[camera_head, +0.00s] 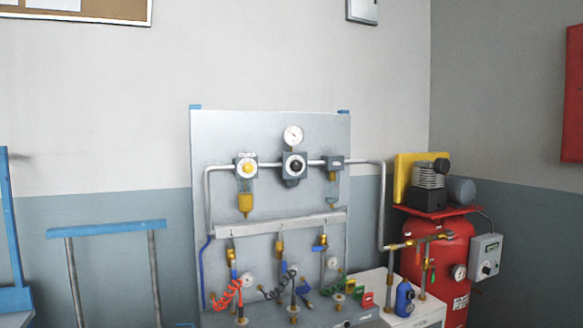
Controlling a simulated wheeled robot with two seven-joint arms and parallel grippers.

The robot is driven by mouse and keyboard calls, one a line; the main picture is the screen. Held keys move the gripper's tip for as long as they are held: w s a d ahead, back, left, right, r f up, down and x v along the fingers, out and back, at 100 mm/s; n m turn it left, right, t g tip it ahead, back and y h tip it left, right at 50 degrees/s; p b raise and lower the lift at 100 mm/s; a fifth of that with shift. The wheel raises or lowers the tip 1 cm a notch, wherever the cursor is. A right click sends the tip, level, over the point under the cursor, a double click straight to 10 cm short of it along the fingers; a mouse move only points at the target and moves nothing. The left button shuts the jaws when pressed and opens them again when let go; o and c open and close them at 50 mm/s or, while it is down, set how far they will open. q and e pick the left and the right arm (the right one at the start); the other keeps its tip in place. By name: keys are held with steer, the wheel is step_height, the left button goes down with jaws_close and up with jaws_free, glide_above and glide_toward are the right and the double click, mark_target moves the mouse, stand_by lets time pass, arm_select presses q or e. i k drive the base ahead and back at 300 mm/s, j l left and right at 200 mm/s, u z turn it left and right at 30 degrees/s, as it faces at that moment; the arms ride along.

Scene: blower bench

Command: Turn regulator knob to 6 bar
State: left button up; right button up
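The regulator (285,173) is the middle unit on the grey panel (220,130), with a dark round knob (295,166) on its front. A round white pressure gauge (293,136) sits just above it; its needle and numbers are too small to read. To the left is a unit with a yellow centre (247,169) and a yellow bowl (245,203) below. To the right is a smaller grey unit (334,161) with a bowl under it. Neither of my grippers is in view, and nothing covers the knob.
A pipe (381,215) runs from the panel's right side down toward the red compressor tank (440,245). Hoses, including a red coiled one (226,294), hang below the manifold bar (290,223). A blue bottle (404,298) stands on the white cabinet. A blue-topped rail (107,228) stands left.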

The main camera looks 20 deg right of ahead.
mark_target(296, 165)
steer(key=i+l, duration=0.15)
steer(key=l, duration=0.25)
steer(key=i+l, duration=0.15)
steer(key=l, duration=0.3)
steer(key=i+l, duration=0.1)
steer(key=l, duration=0.3)
steer(key=i+l, duration=0.15)
steer(key=l, duration=0.3)
steer(key=i+l+u, duration=0.1)
steer(key=l, duration=0.3)
steer(key=i+l, duration=0.15)
steer(key=l, duration=0.3)
